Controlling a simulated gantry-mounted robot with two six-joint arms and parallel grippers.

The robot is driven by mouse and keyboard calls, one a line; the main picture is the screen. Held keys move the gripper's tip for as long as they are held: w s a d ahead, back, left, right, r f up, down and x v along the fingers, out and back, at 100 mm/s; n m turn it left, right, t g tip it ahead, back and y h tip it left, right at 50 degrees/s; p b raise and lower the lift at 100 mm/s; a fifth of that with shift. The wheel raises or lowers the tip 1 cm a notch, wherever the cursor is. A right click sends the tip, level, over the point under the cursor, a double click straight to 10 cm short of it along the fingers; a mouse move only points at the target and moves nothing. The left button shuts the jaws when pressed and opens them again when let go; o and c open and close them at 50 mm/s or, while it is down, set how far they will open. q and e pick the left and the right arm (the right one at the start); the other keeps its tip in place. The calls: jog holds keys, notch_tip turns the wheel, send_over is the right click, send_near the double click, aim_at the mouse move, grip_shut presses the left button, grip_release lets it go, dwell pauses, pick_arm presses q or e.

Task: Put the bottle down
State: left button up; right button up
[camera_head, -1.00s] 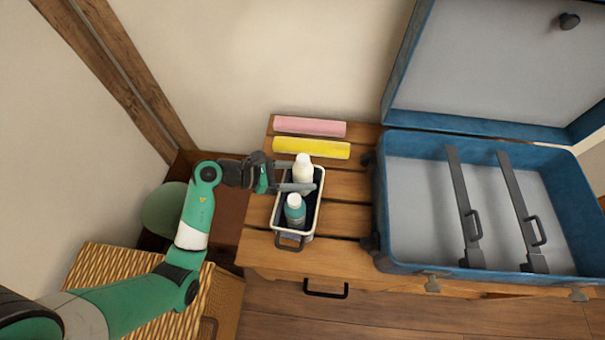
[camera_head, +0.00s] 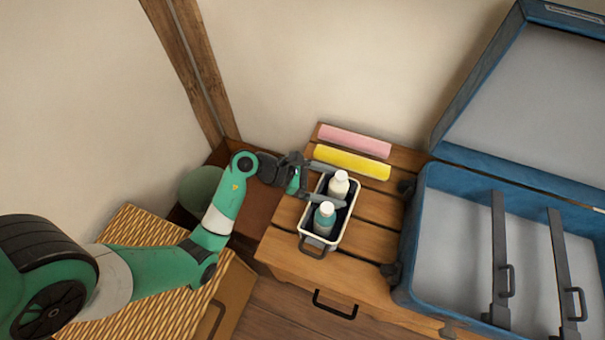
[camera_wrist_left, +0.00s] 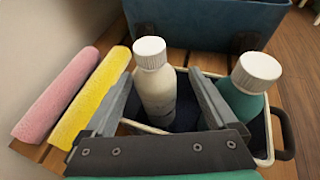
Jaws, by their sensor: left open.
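A white bottle (camera_head: 339,185) with a white cap stands upright in a small white-rimmed basket (camera_head: 334,241) on the slatted wooden top. A teal bottle (camera_head: 325,218) with a white cap stands beside it in the same basket. My left gripper (camera_head: 326,183) is open, with its fingers apart on either side of the white bottle. In the left wrist view the white bottle (camera_wrist_left: 154,85) is between the spread fingers, and the teal bottle (camera_wrist_left: 248,91) is outside the right finger. The bottles' bases are hidden inside the basket. My right gripper is not in view.
A yellow roll (camera_head: 352,163) and a pink roll (camera_head: 355,141) lie behind the basket near the wall. An open blue suitcase (camera_head: 418,235) stands to the right. A wicker chest (camera_head: 135,235) and a green round object (camera_head: 200,186) are at the left.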

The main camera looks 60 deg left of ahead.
pick_arm(q)
jog(key=p+v, duration=0.3)
jog(key=v, duration=0.8)
